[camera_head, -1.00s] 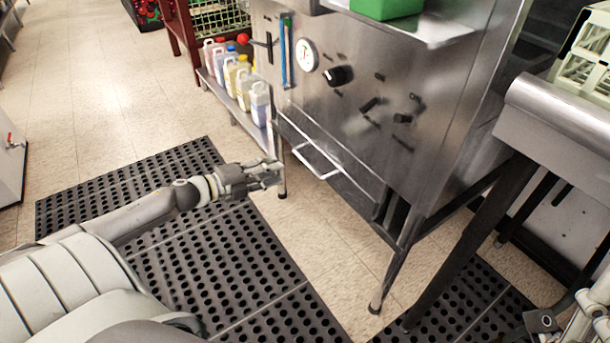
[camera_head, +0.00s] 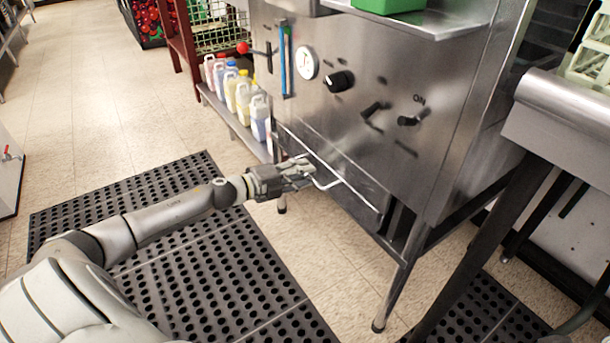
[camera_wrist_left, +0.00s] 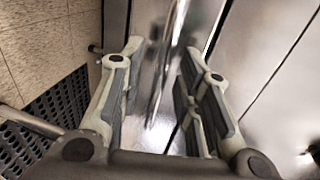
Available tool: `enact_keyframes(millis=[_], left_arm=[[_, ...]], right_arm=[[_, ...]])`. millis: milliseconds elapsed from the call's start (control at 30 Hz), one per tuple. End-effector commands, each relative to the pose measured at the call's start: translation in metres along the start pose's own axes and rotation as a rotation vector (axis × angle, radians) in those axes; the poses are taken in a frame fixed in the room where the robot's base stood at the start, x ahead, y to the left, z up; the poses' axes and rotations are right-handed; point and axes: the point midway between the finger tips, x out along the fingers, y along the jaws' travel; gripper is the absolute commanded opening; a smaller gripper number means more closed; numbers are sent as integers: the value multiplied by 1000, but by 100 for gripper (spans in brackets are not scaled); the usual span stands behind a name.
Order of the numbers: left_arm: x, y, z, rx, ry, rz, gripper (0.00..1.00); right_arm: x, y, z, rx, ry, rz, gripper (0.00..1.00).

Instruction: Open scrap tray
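The scrap tray (camera_head: 359,201) is a steel drawer low in the front of the steel machine, and its front looks flush with the machine. Its pale bar handle (camera_head: 333,185) sticks out toward me. My left gripper (camera_head: 308,172) is at the left end of this handle and hides part of it. In the left wrist view, the gripper's two fingers (camera_wrist_left: 163,92) are apart, with a shiny metal bar, seemingly the handle (camera_wrist_left: 167,75), between them. I see a gap on both sides of the bar. My right gripper is not in view.
Several jugs (camera_head: 243,96) stand on a low shelf left of the machine. Knobs (camera_head: 340,81) and a gauge (camera_head: 307,59) sit above the tray. A steel counter (camera_head: 565,118) with dark legs stands at right. Black perforated mats (camera_head: 205,270) cover the floor in front.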

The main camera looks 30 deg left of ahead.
Motion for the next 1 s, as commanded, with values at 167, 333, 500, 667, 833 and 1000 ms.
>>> enact_keyframes(millis=[167, 333, 500, 667, 833, 1000], left_arm=[[11, 0, 0, 3, 0, 0, 31], [14, -1, 0, 2, 0, 0, 31], [14, -1, 0, 2, 0, 0, 31], [14, -1, 0, 2, 0, 0, 16], [14, 0, 0, 2, 1, 0, 0], [14, 0, 0, 1, 1, 1, 0]], right_arm=[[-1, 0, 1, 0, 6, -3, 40], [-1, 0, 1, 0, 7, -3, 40], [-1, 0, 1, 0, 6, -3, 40], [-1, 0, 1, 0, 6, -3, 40], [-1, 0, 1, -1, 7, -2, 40], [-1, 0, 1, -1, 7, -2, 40]])
